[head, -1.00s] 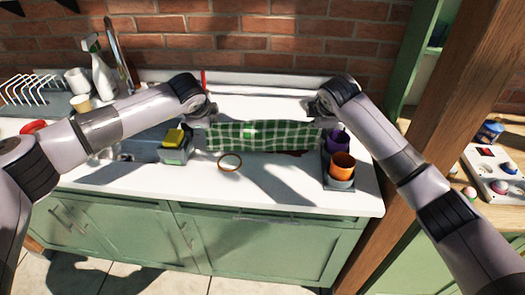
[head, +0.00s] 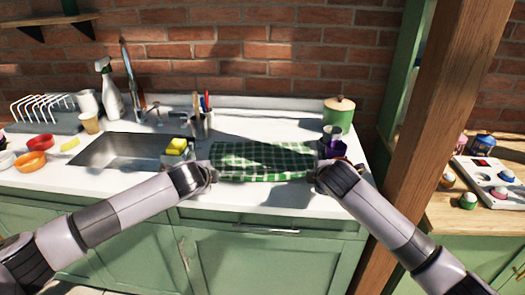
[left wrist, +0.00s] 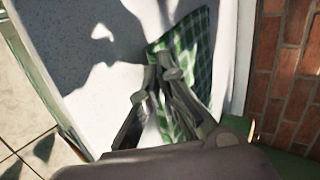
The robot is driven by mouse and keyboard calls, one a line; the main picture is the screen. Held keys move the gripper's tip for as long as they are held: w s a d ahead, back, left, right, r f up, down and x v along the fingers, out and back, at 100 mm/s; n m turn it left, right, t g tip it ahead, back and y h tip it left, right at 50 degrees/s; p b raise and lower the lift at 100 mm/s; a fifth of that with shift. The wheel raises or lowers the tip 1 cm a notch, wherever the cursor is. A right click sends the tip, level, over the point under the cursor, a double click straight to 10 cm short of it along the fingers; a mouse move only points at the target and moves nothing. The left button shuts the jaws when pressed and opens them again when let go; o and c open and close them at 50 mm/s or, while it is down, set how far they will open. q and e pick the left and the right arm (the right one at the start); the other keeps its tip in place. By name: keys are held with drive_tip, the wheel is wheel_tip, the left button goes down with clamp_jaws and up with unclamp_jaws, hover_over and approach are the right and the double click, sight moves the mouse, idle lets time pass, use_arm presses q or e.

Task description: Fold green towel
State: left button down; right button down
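The green checked towel (head: 262,158) stretches across the white counter near its front edge, between my two grippers. It has a lighter upper part and a darker lower band, and looks folded lengthwise. My left gripper (head: 212,172) is at the towel's left end. In the left wrist view its fingers (left wrist: 160,80) converge at the edge of the towel (left wrist: 190,50) and appear shut on it. My right gripper (head: 318,170) is at the towel's right end; its fingertips are hidden, so its grip is unclear.
A sink (head: 125,150) and a sponge holder (head: 178,152) are left of the towel. A utensil cup (head: 201,124) stands behind it. A purple cup (head: 333,146) and green pot (head: 339,112) are at the right. A wooden post (head: 428,130) bounds the right side.

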use_arm(q)
drive_tip(key=c, duration=2.3)
unclamp_jaws()
use_arm(e)
drive_tip(key=c, duration=2.3)
unclamp_jaws()
